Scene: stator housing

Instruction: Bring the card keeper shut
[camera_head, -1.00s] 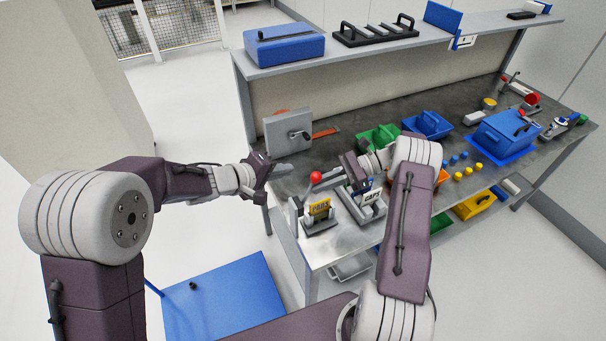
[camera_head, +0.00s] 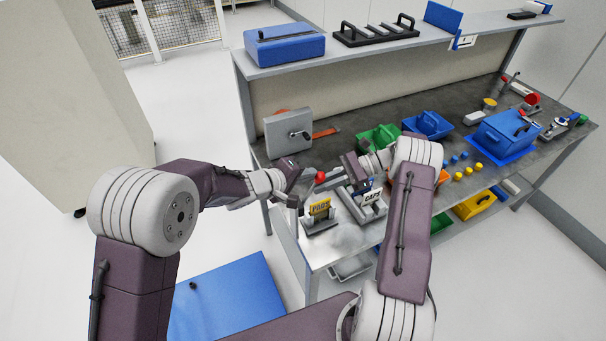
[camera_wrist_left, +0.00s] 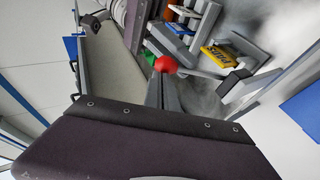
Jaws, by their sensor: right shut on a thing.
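A card stand with a yellow PADS card (camera_head: 320,208) and one with a white CAPS card (camera_head: 373,196) sit at the bench's near left end. A red ball knob (camera_head: 320,177) on a grey lever is beside them; it also shows in the left wrist view (camera_wrist_left: 165,64). My left gripper (camera_head: 306,183) is near the knob. In the left wrist view its fingers (camera_wrist_left: 164,92) look together, tips close below the ball; contact is unclear. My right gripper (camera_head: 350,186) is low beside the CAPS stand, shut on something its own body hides. The keeper's exact position is unclear.
A grey box with a crank (camera_head: 288,132) stands behind my left gripper. Green (camera_head: 378,138) and blue (camera_head: 428,124) bins and a blue lidded case (camera_head: 507,134) are farther back and right. A shelf (camera_head: 390,46) overhangs the bench's rear.

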